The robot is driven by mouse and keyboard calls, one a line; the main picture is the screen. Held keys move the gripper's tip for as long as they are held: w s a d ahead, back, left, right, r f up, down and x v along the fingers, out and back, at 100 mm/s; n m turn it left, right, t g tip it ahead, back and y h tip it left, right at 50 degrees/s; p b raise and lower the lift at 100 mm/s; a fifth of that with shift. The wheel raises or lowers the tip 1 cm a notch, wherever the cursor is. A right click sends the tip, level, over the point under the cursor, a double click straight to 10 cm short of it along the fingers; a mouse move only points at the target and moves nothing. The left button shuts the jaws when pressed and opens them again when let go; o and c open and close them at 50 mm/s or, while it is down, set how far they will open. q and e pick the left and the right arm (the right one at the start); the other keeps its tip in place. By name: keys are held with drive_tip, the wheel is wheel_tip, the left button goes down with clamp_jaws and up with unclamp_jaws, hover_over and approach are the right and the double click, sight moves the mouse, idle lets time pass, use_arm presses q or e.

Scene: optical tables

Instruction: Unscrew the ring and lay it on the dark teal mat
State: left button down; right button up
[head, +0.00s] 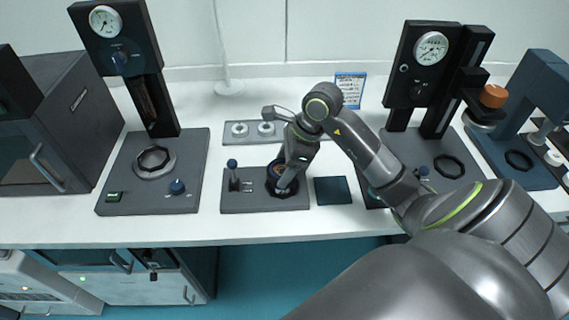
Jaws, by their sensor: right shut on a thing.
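The dark ring (271,186) sits around a round fitting on a grey base plate (236,204) at the middle of the table. My right gripper (284,185) reaches down onto it from above and is shut on it. The gripper hides part of the ring and fitting, so the thread cannot be seen. The dark teal mat (332,190) lies flat and empty on the white table, just right of the base plate. My left gripper is not in view.
A grey strip with white round parts (240,130) lies behind. Gauge presses stand at left (152,190) and right (432,50). A small sign (350,88) stands at the back. My right arm covers the lower right.

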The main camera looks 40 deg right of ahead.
drive_tip(key=shift+f+b, duration=0.15)
drive_tip(key=shift+b, duration=0.3)
drive_tip(key=n+g+b, duration=0.1)
drive_tip(key=n+b, duration=0.2)
drive_tip(key=b, duration=0.1)
drive_tip(key=shift+f+n+y, duration=0.15)
drive_tip(key=shift+n+y, duration=0.15)
drive_tip(key=shift+n, duration=0.1)
drive_tip(key=r+n+g+p, duration=0.1)
drive_tip(key=n+p, duration=0.1)
drive_tip(key=p, duration=0.2)
drive_tip(key=n+g+p, duration=0.2)
drive_tip(key=n+p, duration=0.2)
drive_tip(key=p, duration=0.6)
drive_tip(key=shift+f+n, duration=0.1)
drive_tip(key=shift+n, duration=0.2)
drive_tip(key=n+p, duration=0.2)
drive_tip(key=p, duration=0.1)
drive_tip(key=n+g+p, duration=0.1)
drive_tip(key=n+p, duration=0.1)
drive_tip(key=p, duration=0.1)
drive_tip(key=shift+a+g+h, duration=0.1)
drive_tip(key=shift+g+h, duration=0.2)
drive_tip(key=shift+h, duration=0.1)
drive_tip(key=shift+n+h+p, duration=0.3)
drive_tip(key=shift+n+p, duration=0.5)
drive_tip(key=shift+f+n+g, duration=0.3)
drive_tip(key=shift+n, duration=0.3)
